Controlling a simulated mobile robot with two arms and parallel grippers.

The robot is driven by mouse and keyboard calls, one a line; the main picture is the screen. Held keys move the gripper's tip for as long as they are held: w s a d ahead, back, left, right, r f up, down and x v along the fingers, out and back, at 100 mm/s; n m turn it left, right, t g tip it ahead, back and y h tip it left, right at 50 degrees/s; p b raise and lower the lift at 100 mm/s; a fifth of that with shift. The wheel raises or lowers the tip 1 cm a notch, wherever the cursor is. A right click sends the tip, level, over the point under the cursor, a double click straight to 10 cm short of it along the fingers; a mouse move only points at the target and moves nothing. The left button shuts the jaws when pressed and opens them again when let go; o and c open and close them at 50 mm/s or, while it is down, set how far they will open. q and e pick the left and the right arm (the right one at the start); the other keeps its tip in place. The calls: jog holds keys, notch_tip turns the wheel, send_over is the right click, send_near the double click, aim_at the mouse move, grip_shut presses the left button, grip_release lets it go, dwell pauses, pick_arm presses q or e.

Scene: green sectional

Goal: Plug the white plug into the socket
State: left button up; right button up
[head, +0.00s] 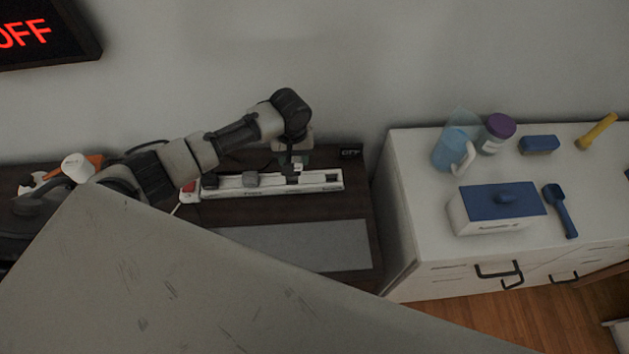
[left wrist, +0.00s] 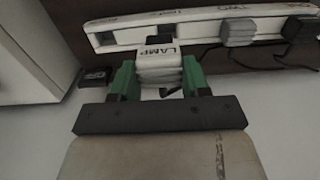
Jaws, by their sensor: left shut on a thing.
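The white plug (left wrist: 160,73), marked LAMP, is held between the green fingers of my left gripper (left wrist: 159,66) in the left wrist view. In the head view my left gripper (head: 294,160) points down over the right part of the white power strip (head: 322,186). The strip also shows in the left wrist view (left wrist: 190,17). A dark socket opening (left wrist: 159,40) shows right beside the plug's far end. I cannot tell whether the plug touches the strip. The prongs are hidden. My right gripper is not in view.
A grey plug (left wrist: 238,32) and a black plug (left wrist: 299,27) sit on the strip. A small black box (head: 350,153) stands near its right end. A white cabinet (head: 405,225) with containers is to the right. A red OFF sign (head: 27,33) hangs at upper left.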

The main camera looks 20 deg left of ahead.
pick_arm(q)
jog(key=shift+w+a+r, duration=0.1)
jog(key=shift+w+a, duration=0.5)
jog(key=shift+a, duration=0.35)
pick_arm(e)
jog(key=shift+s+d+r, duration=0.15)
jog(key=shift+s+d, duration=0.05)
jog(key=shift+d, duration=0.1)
pick_arm(q)
jog(key=shift+d, duration=0.1)
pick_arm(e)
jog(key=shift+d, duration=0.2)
pick_arm(q)
jog(key=shift+f+b, duration=0.95)
jog(key=shift+f, duration=1.9)
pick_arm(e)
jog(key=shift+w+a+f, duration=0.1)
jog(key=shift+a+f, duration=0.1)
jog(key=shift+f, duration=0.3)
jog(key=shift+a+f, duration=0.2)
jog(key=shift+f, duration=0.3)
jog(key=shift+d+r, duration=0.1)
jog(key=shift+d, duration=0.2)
pick_arm(q)
jog(key=shift+p, duration=0.4)
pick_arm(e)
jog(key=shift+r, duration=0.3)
